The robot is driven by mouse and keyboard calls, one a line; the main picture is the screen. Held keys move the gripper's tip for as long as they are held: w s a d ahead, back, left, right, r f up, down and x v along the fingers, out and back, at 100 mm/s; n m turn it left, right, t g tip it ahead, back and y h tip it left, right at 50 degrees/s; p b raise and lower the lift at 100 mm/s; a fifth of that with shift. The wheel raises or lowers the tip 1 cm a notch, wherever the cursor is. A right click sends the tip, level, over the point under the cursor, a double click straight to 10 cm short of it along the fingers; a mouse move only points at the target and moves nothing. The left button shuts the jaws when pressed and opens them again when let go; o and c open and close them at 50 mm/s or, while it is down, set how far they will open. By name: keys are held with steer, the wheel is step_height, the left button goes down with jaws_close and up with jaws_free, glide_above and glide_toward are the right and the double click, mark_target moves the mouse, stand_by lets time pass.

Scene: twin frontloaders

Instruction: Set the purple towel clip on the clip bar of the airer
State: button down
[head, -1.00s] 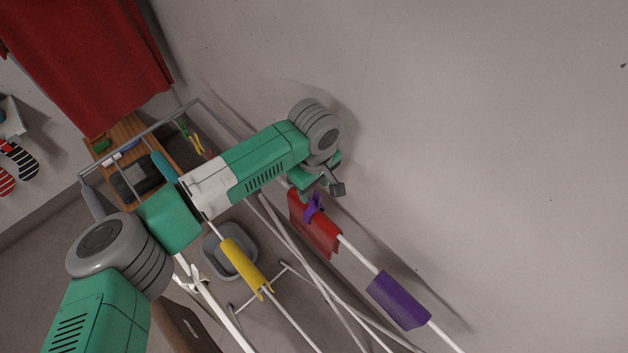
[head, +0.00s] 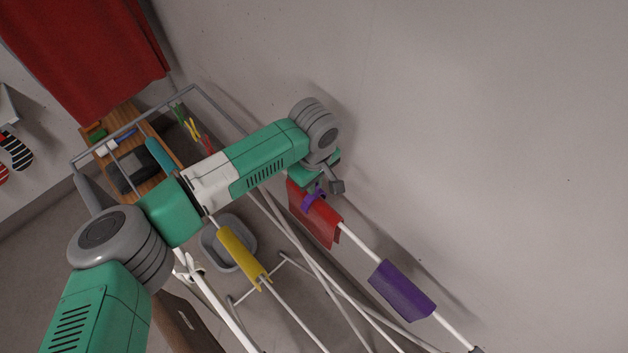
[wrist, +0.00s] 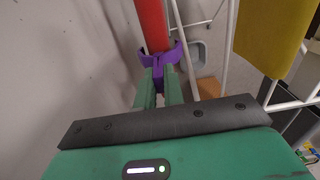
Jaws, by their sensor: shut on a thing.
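The purple towel clip (wrist: 160,57) is between the two green fingertips of my gripper (wrist: 160,75) in the wrist view. My gripper is shut on it. The clip's open, curved arms lie across the near end of a red cloth (wrist: 152,22); I cannot tell whether it pinches the cloth. In the head view the clip (head: 312,196) shows small beside the red cloth (head: 318,222), just below my gripper (head: 322,185). The airer's white rods (head: 365,245) run down to the right. Which rod is the clip bar is not clear.
A purple cloth (head: 402,291) hangs further along the rod, and a yellow cloth (head: 240,255) on another. A grey basin (head: 240,235) sits below. The bare wall is close on the right.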

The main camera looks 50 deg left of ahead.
stand_by(0.5)
steer(key=shift+r+p, duration=2.75)
steer(key=shift+r, duration=1.5)
